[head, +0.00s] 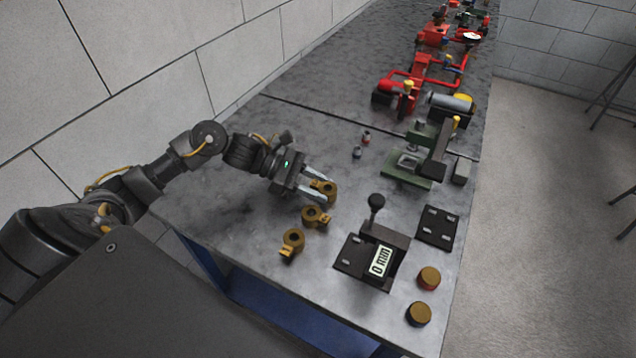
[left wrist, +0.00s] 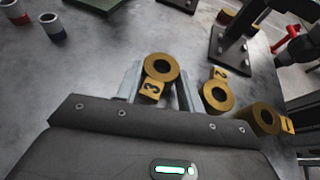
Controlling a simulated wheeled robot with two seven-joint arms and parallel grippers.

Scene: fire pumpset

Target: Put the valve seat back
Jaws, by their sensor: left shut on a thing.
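Three brass valve seats with number tags stand on the grey bench (head: 230,180). My left gripper (head: 322,188) is shut on the valve seat tagged 3 (head: 331,189), which also shows between the fingers in the left wrist view (left wrist: 161,68). The seat tagged 2 (head: 311,215) is just nearer the front, and it shows right of the fingers in the left wrist view (left wrist: 217,96). The seat tagged 1 (head: 293,240) is nearest the front edge. I cannot tell whether the held seat touches the bench. My right gripper is not in view.
A gauge stand (head: 377,262) reading "0 mm" has a black-knobbed lever. Right of it are a black plate (head: 437,228) and two brass-topped discs (head: 429,278). A green fixture (head: 407,171), small red and blue parts (head: 357,153) and red pump assemblies (head: 423,75) stand farther back.

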